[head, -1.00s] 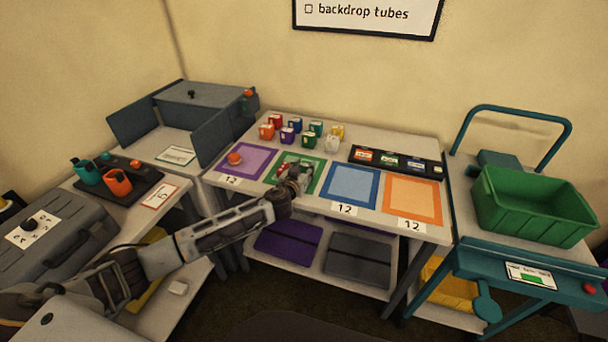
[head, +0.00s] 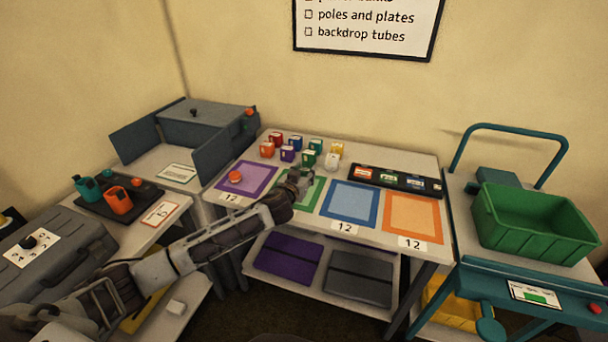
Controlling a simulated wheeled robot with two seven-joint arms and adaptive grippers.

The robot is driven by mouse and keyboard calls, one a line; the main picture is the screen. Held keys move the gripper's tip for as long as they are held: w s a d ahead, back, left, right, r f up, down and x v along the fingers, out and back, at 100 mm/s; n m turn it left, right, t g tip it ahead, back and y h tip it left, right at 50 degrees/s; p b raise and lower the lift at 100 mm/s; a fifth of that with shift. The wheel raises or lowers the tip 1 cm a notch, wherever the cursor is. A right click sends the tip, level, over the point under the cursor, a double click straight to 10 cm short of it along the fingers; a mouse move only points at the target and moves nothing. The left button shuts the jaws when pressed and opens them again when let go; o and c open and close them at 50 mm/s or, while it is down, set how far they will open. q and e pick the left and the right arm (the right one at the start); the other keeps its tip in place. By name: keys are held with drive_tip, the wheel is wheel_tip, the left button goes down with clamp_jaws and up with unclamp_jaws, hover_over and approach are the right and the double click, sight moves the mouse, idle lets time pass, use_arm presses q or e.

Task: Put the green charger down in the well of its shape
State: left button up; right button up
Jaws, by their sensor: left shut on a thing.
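My left gripper (head: 304,178) is over the far part of the green-bordered mat (head: 313,198) on the middle table, behind the wrist from this view. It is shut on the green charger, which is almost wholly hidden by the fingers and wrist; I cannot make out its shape. A long black tray (head: 431,193) with several coloured labels lies to the right, behind the blue and orange mats. The shapes of its wells are too small to tell. My right gripper is not in view.
Several small coloured blocks, including a green one (head: 308,158) and a white one (head: 332,162), stand behind the gripper. A round orange-red item (head: 235,177) sits on the purple mat (head: 259,174). The blue mat (head: 350,200) and orange mat (head: 412,216) are clear. A green crate (head: 540,239) stands right.

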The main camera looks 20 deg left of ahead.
use_arm(q)
drive_tip(key=shift+d+r, duration=0.1)
drive_tip(key=shift+d+r+h, duration=0.1)
drive_tip(key=shift+r+h, duration=0.15)
drive_tip(key=shift+h, duration=0.05)
drive_tip(key=s+d+r+m+h, duration=0.1)
drive_tip(key=s+d+r, duration=0.1)
drive_tip(key=r, duration=0.6)
drive_tip(key=s+d+r, duration=0.2)
drive_tip(key=s+r, duration=0.1)
drive_tip(key=r, duration=0.5)
drive_tip(key=s+a+f+y+p, duration=0.1)
drive_tip(key=s+a+f, duration=0.1)
drive_tip(key=s+f, duration=0.4)
drive_tip(key=s+a+f+n+y, duration=0.1)
drive_tip(key=s+f, duration=0.6)
drive_tip(key=f, duration=0.7)
drive_tip(key=shift+a+f+p, duration=0.3)
drive_tip(key=shift+a+p, duration=0.05)
drive_tip(key=shift+a, duration=0.4)
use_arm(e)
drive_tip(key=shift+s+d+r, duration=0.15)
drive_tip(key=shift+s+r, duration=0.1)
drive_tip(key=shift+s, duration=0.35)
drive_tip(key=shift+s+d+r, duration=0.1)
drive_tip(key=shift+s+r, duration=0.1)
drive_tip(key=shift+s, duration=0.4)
